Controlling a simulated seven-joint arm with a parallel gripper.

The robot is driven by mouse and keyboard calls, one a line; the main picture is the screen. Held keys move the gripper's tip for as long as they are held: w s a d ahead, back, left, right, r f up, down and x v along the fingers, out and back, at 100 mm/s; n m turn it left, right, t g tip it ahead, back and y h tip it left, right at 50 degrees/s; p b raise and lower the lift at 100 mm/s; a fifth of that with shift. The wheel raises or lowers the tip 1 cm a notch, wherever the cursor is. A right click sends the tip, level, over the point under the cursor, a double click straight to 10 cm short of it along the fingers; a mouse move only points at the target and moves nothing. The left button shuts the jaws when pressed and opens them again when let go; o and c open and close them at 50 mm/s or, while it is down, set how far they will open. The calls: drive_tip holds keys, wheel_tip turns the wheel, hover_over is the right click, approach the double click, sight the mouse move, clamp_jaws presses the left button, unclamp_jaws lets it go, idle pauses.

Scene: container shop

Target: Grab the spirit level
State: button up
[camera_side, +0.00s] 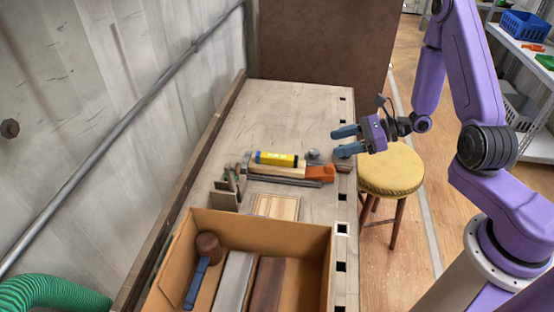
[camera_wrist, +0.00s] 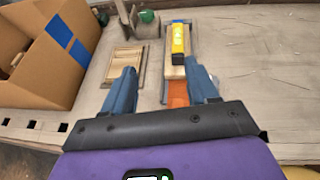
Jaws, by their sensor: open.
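My gripper (camera_side: 339,142) is open and empty, with blue fingers, above the bench's right edge in the side view. It is apart from the level, to its right. In the wrist view my gripper (camera_wrist: 163,76) shows both fingers spread, with nothing between the tips.
Beside the level lie a wooden-handled tool (camera_side: 276,171) and an orange handle (camera_side: 320,173). A cardboard box (camera_side: 285,224) with contents, a slatted wooden piece (camera_side: 276,207) and a small holder (camera_side: 223,199) stand nearer. A stool (camera_side: 391,172) is beside the bench. The bench's far part is clear.

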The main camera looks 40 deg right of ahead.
drive_tip(key=d+f+m+t+h, duration=0.1)
drive_tip(key=d+m, duration=0.1)
approach(280, 156)
drive_tip(key=x, duration=0.2)
drive_tip(key=shift+w+a, duration=0.15)
drive_tip(key=shift+w, duration=0.1)
drive_tip(key=shift+x, duration=2.7)
drive_tip(key=shift+f, duration=0.1)
clamp_jaws()
